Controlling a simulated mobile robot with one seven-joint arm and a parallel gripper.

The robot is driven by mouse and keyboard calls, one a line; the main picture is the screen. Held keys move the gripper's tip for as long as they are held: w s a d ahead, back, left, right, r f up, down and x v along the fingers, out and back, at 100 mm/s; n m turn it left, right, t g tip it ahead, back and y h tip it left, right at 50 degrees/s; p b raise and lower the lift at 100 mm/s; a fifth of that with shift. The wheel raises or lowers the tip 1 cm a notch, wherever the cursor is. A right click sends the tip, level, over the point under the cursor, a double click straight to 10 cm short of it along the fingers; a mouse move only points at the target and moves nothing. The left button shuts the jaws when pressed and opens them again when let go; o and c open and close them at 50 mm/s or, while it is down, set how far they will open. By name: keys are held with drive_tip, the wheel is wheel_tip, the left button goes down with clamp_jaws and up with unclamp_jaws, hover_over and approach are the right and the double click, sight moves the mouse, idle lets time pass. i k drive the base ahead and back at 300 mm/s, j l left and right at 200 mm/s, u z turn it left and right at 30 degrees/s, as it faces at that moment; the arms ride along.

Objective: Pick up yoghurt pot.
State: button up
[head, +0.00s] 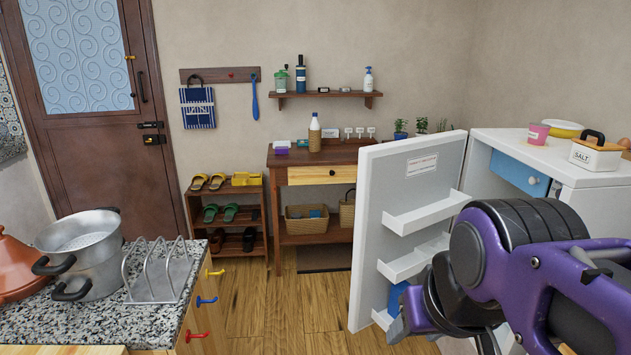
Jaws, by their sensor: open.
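A small pink pot (538,134), which looks like the yoghurt pot, stands upright on top of the white fridge (590,174) at the right. My purple and black arm fills the lower right, in front of the fridge. The end of my gripper (402,324) shows only in part, low beside the open fridge door (378,205). It is open, well below and to the left of the pink pot, and apart from it. The fridge's inside is mostly hidden behind my arm.
A yellow bowl (565,130) and a white salt box (595,153) stand near the pink pot. A blue item (396,296) sits in a low door shelf. A granite counter (105,323) with a steel pot (80,250) is at left. Wooden floor between is clear.

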sight(538, 133)
drive_tip(key=i+j+z, duration=0.1)
drive_tip(key=i+z, duration=0.4)
drive_tip(key=i, duration=0.6)
